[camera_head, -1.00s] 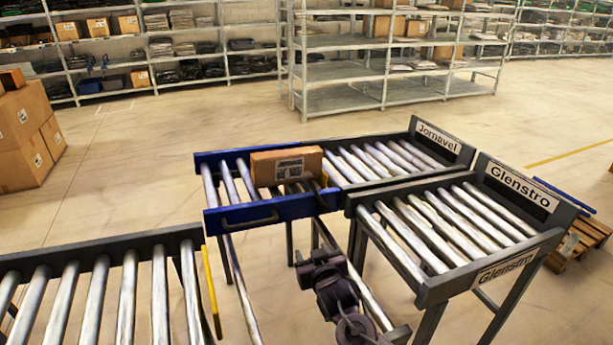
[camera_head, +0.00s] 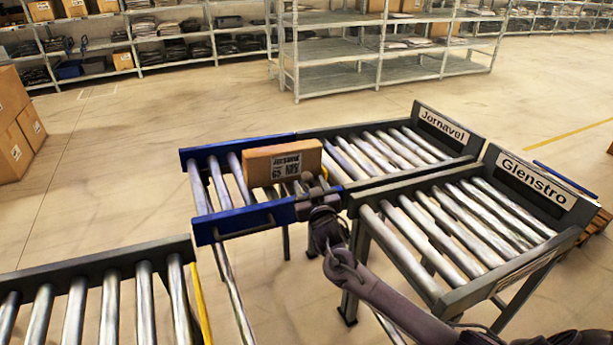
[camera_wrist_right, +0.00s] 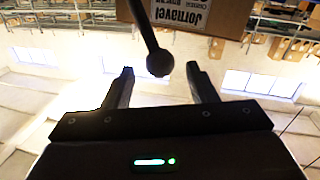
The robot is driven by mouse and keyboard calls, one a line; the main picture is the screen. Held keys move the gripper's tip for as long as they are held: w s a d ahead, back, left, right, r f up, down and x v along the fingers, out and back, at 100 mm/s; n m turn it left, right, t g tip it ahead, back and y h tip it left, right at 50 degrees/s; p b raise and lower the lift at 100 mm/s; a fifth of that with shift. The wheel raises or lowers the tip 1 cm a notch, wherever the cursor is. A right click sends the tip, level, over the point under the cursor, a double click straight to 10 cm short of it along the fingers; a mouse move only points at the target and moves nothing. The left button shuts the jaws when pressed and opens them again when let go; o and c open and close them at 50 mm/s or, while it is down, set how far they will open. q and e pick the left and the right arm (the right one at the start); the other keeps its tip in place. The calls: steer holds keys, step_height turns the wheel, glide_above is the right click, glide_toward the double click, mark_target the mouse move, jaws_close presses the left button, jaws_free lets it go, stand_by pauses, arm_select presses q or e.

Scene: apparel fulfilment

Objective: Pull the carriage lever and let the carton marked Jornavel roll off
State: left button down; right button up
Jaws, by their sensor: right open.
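The carton (camera_head: 268,168), with a white label reading Jornavel, sits on the rollers of the blue carriage (camera_head: 208,233). The carriage stands in line with the roller lane signed Jornavel (camera_head: 443,125). My right gripper (camera_head: 312,196) is at the carriage's near right corner, beside the carton. In the right wrist view, the dark lever with a round knob (camera_wrist_right: 158,62) hangs between the fingertips of my open right gripper (camera_wrist_right: 160,76); contact cannot be told. The carton (camera_wrist_right: 225,18) shows upside down behind it. My left gripper is not in view.
The lane signed Glenstro (camera_head: 537,184) lies right of the Jornavel lane. A feeding roller conveyor (camera_head: 75,262) with a yellow end strip stands at front left. Stacked cartons (camera_head: 15,135) and shelves (camera_head: 385,70) are farther back. The floor between is clear.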

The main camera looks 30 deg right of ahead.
mark_target(308, 182)
steer(key=x, duration=0.3)
steer(key=shift+w+d+f, duration=0.1)
steer(key=shift+w, duration=0.45)
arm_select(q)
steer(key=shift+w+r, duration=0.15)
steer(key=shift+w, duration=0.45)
arm_select(e)
jaws_close()
